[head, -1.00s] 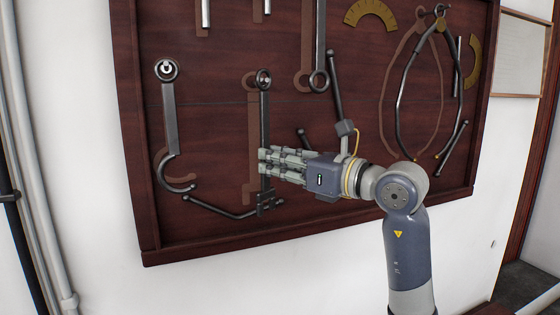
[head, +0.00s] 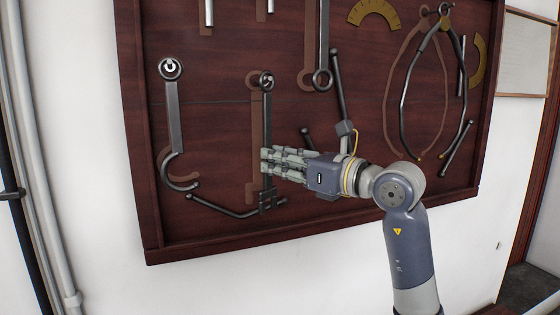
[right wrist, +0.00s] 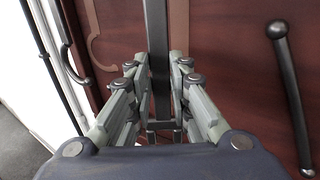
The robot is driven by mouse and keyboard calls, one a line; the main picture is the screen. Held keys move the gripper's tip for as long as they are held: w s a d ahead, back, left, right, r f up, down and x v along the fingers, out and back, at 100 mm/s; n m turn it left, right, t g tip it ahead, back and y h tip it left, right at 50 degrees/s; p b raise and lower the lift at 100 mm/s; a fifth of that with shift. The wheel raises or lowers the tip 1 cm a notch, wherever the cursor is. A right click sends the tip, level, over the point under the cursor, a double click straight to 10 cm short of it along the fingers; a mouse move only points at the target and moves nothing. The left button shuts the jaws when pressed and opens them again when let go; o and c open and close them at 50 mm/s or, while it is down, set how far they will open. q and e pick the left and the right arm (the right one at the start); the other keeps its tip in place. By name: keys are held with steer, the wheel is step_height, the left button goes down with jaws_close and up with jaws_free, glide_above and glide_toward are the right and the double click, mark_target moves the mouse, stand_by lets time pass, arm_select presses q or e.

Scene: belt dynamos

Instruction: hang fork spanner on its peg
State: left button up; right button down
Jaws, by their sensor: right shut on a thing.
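The fork spanner (head: 267,115) is a dark grey metal bar with a ring at its top and a square fork at its bottom. It stands roughly upright in front of the brown tool board. My right gripper (head: 268,163) is shut on its lower shank, just above the fork. In the right wrist view the shank (right wrist: 157,50) runs between the fingers. The ring is at a peg (head: 267,80); I cannot tell whether it is around it or in front of it. A lighter painted outline (head: 257,135) shows just left of the spanner. My left gripper is out of view.
A hook spanner (head: 174,115) hangs to the left on the tool board (head: 215,60). A ring-ended tool (head: 322,78), dark rods (head: 338,85) and a large caliper (head: 405,95) are to the right. A thin bar (head: 222,208) runs below.

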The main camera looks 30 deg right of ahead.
steer(key=c, duration=1.5)
jaws_free()
steer(key=shift+a+f, duration=0.1)
steer(key=shift+a, duration=0.05)
steer(key=shift+o, duration=0.5)
steer(key=shift+w+a, duration=0.1)
steer(key=shift+a, duration=0.05)
steer(key=v, duration=1.2)
